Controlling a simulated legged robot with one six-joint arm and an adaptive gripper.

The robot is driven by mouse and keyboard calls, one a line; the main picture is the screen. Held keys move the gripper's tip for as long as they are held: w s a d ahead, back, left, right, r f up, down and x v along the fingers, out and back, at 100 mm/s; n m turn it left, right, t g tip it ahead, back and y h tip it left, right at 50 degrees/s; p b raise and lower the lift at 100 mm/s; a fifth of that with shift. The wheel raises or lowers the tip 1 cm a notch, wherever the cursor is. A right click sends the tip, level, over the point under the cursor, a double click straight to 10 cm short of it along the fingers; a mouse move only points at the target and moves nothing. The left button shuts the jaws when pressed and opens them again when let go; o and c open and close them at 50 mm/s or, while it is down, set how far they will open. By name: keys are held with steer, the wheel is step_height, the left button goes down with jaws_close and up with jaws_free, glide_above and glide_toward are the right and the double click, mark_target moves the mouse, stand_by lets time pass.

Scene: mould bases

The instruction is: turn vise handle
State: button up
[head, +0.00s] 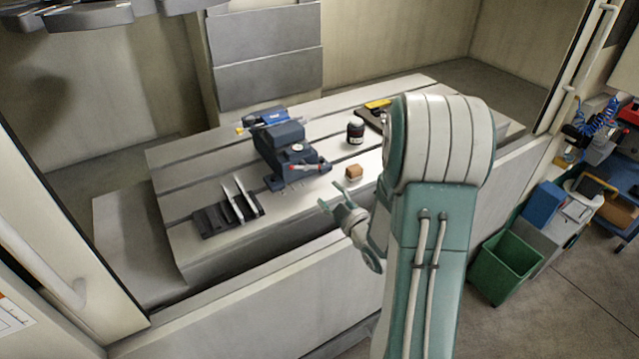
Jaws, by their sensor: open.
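A blue vise (282,147) stands on the slotted machine table. Its handle (303,168), a thin bar with a reddish part, shows at the vise's front end, facing my side. My gripper (337,203) is open and empty. In the picture it is below and to the right of the handle, near the table's front edge and apart from the vise.
The grey slotted table (190,155) also bears a small brown block (353,173), a dark jar (355,131), a black and yellow tool (374,112) and a black rack with upright plates (229,207). A green bin (506,268) stands outside at right.

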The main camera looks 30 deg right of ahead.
steer(key=shift+s, duration=0.65)
steer(key=shift+c, duration=0.3)
steer(key=g+h, duration=0.3)
steer(key=h, duration=0.2)
glide_toward(305, 170)
steer(key=x, duration=1.1)
jaws_close()
